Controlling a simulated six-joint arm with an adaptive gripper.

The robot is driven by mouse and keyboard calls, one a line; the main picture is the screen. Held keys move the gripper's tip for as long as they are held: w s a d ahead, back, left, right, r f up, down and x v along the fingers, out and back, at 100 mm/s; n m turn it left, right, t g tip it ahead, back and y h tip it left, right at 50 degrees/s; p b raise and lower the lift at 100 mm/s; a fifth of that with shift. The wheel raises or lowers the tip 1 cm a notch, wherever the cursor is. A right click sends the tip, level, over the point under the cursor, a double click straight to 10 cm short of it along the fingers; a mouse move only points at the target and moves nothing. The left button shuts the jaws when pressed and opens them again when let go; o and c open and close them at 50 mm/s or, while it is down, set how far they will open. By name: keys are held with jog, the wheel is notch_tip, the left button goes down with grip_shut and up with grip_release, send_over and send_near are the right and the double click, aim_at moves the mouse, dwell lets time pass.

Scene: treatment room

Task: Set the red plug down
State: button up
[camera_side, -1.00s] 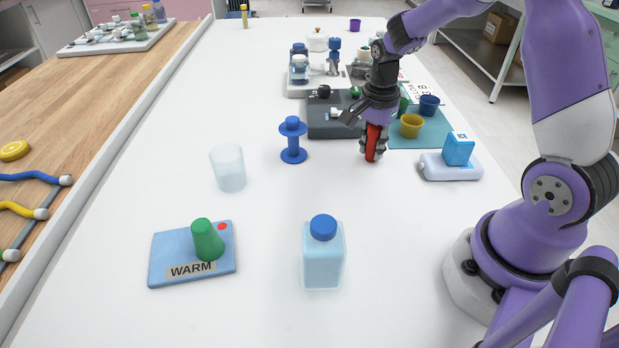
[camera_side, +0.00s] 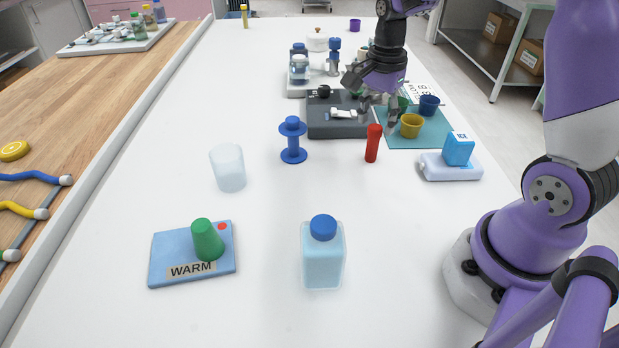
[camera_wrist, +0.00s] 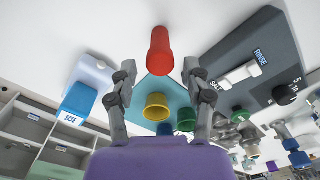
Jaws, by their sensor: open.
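The red plug (camera_side: 373,143) stands upright on the white table, right of the blue spool and in front of the grey box. It also shows at the top middle of the wrist view (camera_wrist: 160,52), beyond my fingertips. My gripper (camera_side: 378,106) is open and empty, raised above and a little behind the plug. In the wrist view its two fingers (camera_wrist: 160,75) are spread wide, with nothing between them touching. The plug is apart from both fingers.
A grey box (camera_side: 338,128) with a white switch and a teal mat (camera_side: 430,139) with yellow and blue cups lie behind the plug. A blue spool (camera_side: 292,140) stands left, an ice pack block (camera_side: 451,167) right.

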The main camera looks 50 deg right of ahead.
notch_tip(320, 180, up, 5)
jog(key=shift+a+r, duration=0.1)
jog(key=shift+r, duration=0.1)
jog(key=s+a+r+n+t, duration=0.2)
jog(key=s+a+n, duration=0.3)
jog(key=n, duration=0.4)
jog(key=s+a+r+n+t, duration=0.2)
jog(key=s+a+n+t, duration=0.1)
jog(key=n, duration=0.6)
jog(key=s+a, duration=0.1)
jog(key=a, duration=0.1)
jog(key=shift+s+a+t, duration=0.3)
jog(key=shift+s+a, duration=0.05)
